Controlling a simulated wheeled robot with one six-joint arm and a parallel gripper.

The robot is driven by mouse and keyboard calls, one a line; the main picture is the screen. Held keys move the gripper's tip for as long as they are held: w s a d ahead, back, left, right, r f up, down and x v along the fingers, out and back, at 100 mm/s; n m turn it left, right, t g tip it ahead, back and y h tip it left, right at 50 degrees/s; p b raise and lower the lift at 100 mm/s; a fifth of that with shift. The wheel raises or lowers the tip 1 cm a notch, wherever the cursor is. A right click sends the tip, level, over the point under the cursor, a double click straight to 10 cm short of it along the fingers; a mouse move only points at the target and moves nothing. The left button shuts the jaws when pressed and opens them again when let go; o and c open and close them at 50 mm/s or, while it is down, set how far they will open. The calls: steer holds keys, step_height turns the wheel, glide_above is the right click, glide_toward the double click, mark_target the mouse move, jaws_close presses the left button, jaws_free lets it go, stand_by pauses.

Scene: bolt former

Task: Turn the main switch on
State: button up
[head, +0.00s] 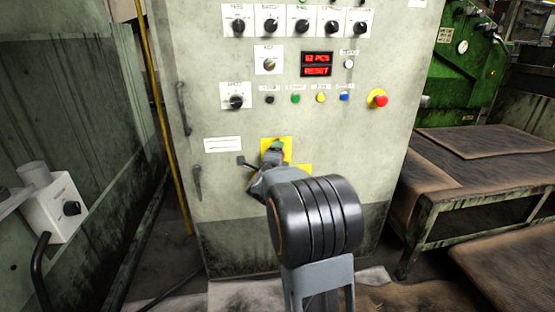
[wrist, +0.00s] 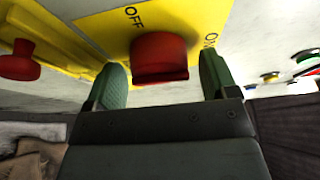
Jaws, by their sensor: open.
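The main switch is a red knob (wrist: 160,58) on a yellow plate (wrist: 195,22) in the wrist view. The plate reads OFF above the knob, and a partly cut-off label starting with O shows at the right. My gripper (wrist: 165,82) is open, with one green finger on each side of the knob. Whether the fingers touch it, and which way the knob points, I cannot tell. In the head view my gripper (head: 273,153) is at the yellow plate (head: 267,143) low on the cabinet front and hides the knob.
The grey cabinet (head: 205,110) carries dials, coloured buttons and a lit red display (head: 317,64). A red emergency button (head: 377,98) is at its right. Another red knob (wrist: 20,62) is close at left in the wrist view. A worn table (head: 470,150) stands at right.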

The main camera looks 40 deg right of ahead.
steer(key=p+v, duration=0.3)
steer(key=v, duration=1.1)
steer(key=shift+p, duration=0.3)
steer(key=a+r+n+y+p, duration=0.6)
steer(key=a+r+n+p, duration=0.15)
steer(key=r+p, duration=0.3)
steer(key=a+r+n+y+p, duration=0.65)
steer(key=r+n+p, duration=0.25)
steer(key=p, duration=0.3)
steer(key=s+a+r+n+g+p, duration=0.2)
steer(key=s+r+n+g+p, duration=0.6)
steer(key=s+p, duration=0.8)
step_height(320, 180, up, 5)
steer(key=n+y, duration=0.1)
steer(key=n, duration=0.2)
steer(key=shift+a, duration=0.25)
